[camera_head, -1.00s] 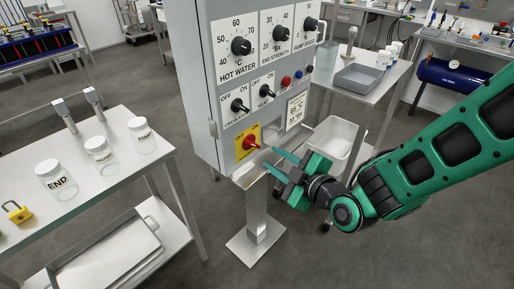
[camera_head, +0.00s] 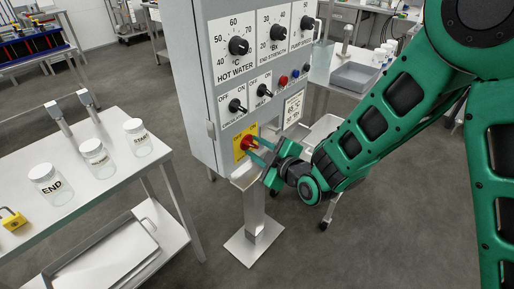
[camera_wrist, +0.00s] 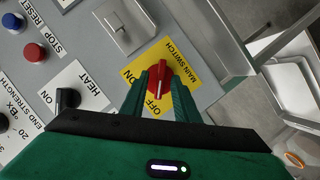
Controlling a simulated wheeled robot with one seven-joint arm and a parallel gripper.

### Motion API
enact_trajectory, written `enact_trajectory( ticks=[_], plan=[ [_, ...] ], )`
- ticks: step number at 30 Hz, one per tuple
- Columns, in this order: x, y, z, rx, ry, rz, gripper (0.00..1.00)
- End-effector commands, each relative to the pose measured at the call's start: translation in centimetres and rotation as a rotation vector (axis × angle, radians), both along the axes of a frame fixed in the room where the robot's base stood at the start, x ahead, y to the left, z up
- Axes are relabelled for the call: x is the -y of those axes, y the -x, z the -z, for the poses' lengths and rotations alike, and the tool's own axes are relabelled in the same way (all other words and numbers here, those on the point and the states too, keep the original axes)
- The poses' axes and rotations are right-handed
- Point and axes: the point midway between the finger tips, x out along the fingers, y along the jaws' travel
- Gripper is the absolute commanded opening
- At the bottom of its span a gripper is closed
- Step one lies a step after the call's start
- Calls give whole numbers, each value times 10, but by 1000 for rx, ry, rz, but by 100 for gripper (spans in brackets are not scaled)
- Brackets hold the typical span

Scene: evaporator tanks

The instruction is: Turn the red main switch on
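The red main switch (camera_head: 248,143) sits on a yellow plate low on the grey control cabinet. In the wrist view the red switch handle (camera_wrist: 160,78) runs up and down in the picture, its lower end near the word OFF on the yellow plate (camera_wrist: 138,72). My gripper (camera_head: 260,151) is at the switch in the head view. In the wrist view my gripper (camera_wrist: 158,84) has one finger on each side of the handle, with small gaps seeming to show between. The fingers look open around it; I cannot tell whether either touches.
The cabinet (camera_head: 195,95) carries black knobs above the switch, including the HEAT knob (camera_wrist: 68,98). A blue button (camera_wrist: 12,21) and a red button (camera_wrist: 35,52) are close by. A table (camera_head: 95,200) with labelled jars stands left; a wheeled bin is behind my gripper.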

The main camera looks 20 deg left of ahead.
Motion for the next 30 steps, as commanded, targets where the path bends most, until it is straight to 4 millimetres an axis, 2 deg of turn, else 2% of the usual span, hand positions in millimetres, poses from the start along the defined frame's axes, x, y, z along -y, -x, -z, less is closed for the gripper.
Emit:
enact_trajectory(
  ticks=[1,2,5,8,9,17,23,30],
  plan=[
    [0,0,0,0,0,0,28],
    [0,0,0,0,0,0,23],
    [1,0,0,0,0,1,0],
    [2,-1,0,0,1,2,0],
    [7,-3,0,-1,0,8,0],
    [6,-4,0,-33,-11,9,0],
    [7,-6,-1,-129,-51,12,0],
    [8,-9,-2,-320,-131,13,0]
  ],
)
